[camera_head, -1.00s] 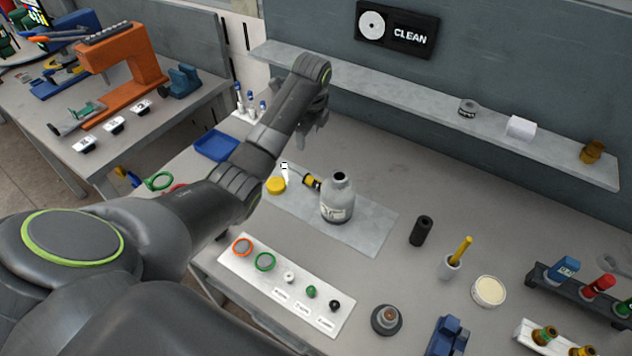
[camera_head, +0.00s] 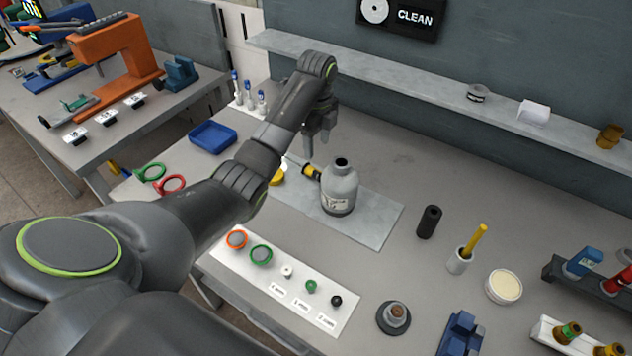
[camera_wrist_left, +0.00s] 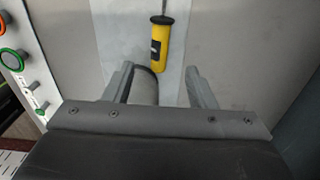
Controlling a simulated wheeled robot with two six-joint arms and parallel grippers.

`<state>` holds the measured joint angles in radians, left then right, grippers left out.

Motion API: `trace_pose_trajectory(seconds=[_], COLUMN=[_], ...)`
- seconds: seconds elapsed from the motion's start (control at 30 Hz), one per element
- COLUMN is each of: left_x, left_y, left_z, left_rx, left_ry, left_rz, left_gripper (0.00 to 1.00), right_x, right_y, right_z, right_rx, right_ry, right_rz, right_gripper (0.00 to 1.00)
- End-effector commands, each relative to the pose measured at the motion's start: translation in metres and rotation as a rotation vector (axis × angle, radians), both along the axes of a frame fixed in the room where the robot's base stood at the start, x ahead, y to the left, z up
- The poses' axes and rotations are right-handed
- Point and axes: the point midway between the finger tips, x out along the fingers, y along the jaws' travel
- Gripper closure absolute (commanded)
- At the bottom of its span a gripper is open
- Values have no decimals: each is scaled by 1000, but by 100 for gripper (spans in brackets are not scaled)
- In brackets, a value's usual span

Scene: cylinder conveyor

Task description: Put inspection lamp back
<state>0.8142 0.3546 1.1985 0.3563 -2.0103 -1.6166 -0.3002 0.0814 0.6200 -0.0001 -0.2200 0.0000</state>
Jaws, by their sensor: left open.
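A yellow-and-black handled tool (camera_head: 311,172) with a thin metal shaft, which looks like the inspection lamp, lies on a pale grey mat (camera_head: 378,225) next to a grey bottle (camera_head: 341,188). In the left wrist view its yellow handle (camera_wrist_left: 158,48) lies just beyond the fingertips, with the shaft pointing away. My left gripper (camera_head: 318,146) is open and empty, above and behind the tool and bottle. In the left wrist view the open jaws (camera_wrist_left: 160,82) show the grey bottle (camera_wrist_left: 145,87) partly hidden behind one finger. My right gripper is not in view.
A black cylinder (camera_head: 429,222), a white cup with a yellow stick (camera_head: 459,262) and a cream dish (camera_head: 503,287) stand to the right. A labelled white board (camera_head: 325,313) is in front. A wall shelf (camera_head: 420,86) runs behind.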

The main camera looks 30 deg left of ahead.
Motion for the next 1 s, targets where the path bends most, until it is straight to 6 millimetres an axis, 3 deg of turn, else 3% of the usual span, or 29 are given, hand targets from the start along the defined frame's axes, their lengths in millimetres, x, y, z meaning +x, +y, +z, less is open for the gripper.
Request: trace_pose_trajectory(seconds=[0.03,0.23,0.47,0.73,1.0], left_x=[0,0,0,-1,0], left_y=[0,0,-1,-2,-1], left_z=[-12,-34,-54,-92,-102], left_rx=[0,0,-1,-1,1], left_ry=[0,1,2,4,0], left_rz=[0,0,0,1,0], left_gripper=[49,49,49,49,49], right_x=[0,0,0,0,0], right_y=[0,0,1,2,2], right_z=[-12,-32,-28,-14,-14], right_rx=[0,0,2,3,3], right_ry=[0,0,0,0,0], right_rz=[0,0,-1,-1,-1], right_gripper=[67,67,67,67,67])
